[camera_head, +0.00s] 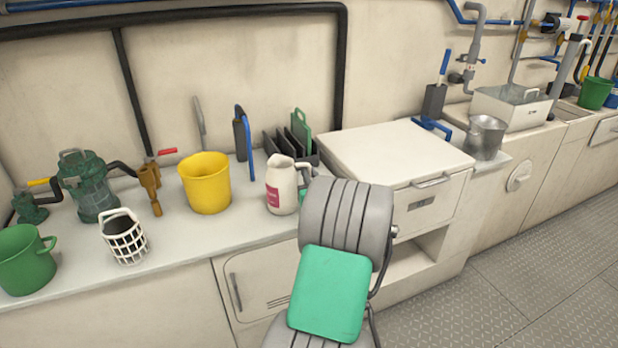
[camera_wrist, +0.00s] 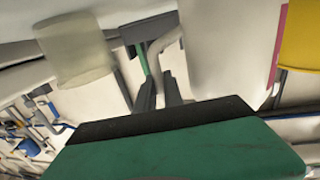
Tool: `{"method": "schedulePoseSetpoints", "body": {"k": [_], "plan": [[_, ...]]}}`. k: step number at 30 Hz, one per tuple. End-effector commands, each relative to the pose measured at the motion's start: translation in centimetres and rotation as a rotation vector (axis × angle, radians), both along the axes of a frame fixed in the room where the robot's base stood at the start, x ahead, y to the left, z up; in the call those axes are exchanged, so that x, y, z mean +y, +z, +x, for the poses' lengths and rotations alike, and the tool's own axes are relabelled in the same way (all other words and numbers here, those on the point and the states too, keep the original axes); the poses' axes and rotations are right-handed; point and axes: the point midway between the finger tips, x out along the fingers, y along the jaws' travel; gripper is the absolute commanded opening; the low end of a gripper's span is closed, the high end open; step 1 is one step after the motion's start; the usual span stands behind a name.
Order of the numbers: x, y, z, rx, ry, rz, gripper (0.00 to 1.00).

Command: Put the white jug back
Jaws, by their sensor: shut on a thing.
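The white jug (camera_head: 281,184) with a pink label stands upright over the left counter, between the yellow bucket and my arm. I cannot tell whether its base touches the counter. In the wrist view the jug (camera_wrist: 222,45) fills the upper right, with its curved handle on its left side. My gripper (camera_wrist: 159,90) is shut on the jug, at the handle. In the head view my arm hides the gripper and part of the handle side.
The yellow bucket (camera_head: 206,183) stands left of the jug. A dark slotted rack (camera_head: 290,148) with a green board is behind it. A white basket (camera_head: 123,238), green pot (camera_head: 22,262) and pump (camera_head: 88,186) are farther left. The white cabinet top (camera_head: 390,150) at right is clear.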

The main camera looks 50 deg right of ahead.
Motion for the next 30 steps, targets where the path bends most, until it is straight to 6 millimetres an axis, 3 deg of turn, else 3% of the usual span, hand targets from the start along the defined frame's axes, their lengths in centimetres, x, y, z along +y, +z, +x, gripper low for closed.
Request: {"method": "schedulePoseSetpoints", "body": {"k": [10,11,19,28,30], "plan": [[-0.01,-0.19,0.00,-0.002,0.000,-0.004,0.00],[-0.01,-0.19,-0.01,-0.001,0.000,-0.003,0.13],[0.01,-0.08,-0.01,-0.002,0.000,-0.003,0.34],[-0.01,0.46,-0.02,-0.002,0.000,-0.003,0.34],[0.45,0.25,-0.81,-0.001,-0.002,-0.003,0.34]]}}
